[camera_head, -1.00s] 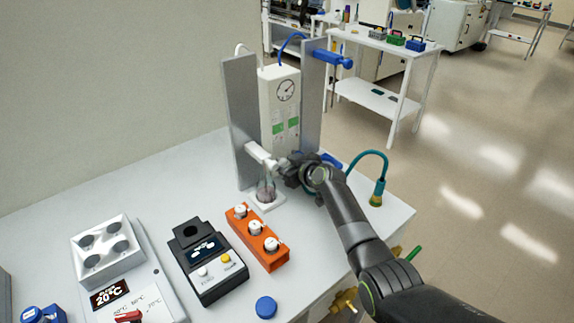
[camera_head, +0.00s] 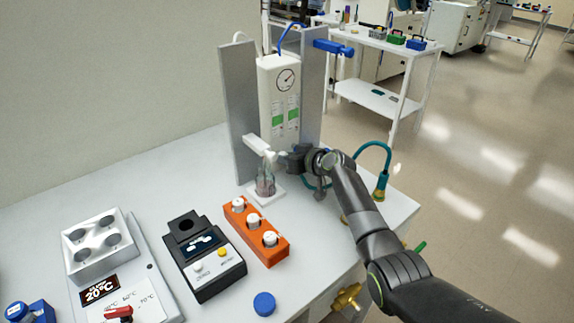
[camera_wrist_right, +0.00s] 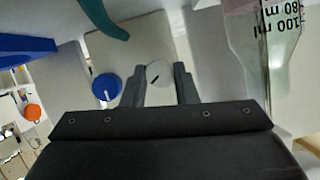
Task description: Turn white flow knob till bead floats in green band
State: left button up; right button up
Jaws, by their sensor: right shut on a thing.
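The white flow knob (camera_wrist_right: 159,73), with a dark pointer mark, sits between the fingers of my right gripper (camera_wrist_right: 160,88) in the right wrist view. The fingers are shut on its sides. In the head view my right gripper (camera_head: 284,158) is at the foot of the white flow panel (camera_head: 268,92) and hides the knob there. The panel carries two flow tubes with green bands (camera_head: 278,119) and a round gauge (camera_head: 286,79). The bead is too small to make out. My left gripper is not in view.
A blue knob (camera_wrist_right: 106,88) is close beside the white one. A glass flask (camera_head: 265,184) stands just left of my right gripper. A teal hose (camera_head: 374,147) is to the right. An orange rack (camera_head: 262,247) and black instrument (camera_head: 204,262) stand nearer.

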jog(key=m+b, duration=0.1)
jog(key=b, duration=0.1)
jog(key=m+y+b, duration=0.1)
jog(key=shift+w+d+f+g+b, duration=0.1)
jog(key=shift+f+g+b, duration=0.3)
jog(key=shift+r+m+y+b, duration=0.15)
jog(key=shift+m+y+b, duration=0.75)
jog(key=shift+m+b, duration=0.55)
jog(key=o, duration=1)
jog(key=shift+r, duration=0.1)
jog(key=shift+d, duration=0.1)
jog(key=b+v, duration=0.1)
jog(key=v, duration=1.6)
jog(key=shift+w+d+r, duration=0.15)
jog(key=shift+d+r, duration=0.05)
jog(key=shift+d, duration=0.05)
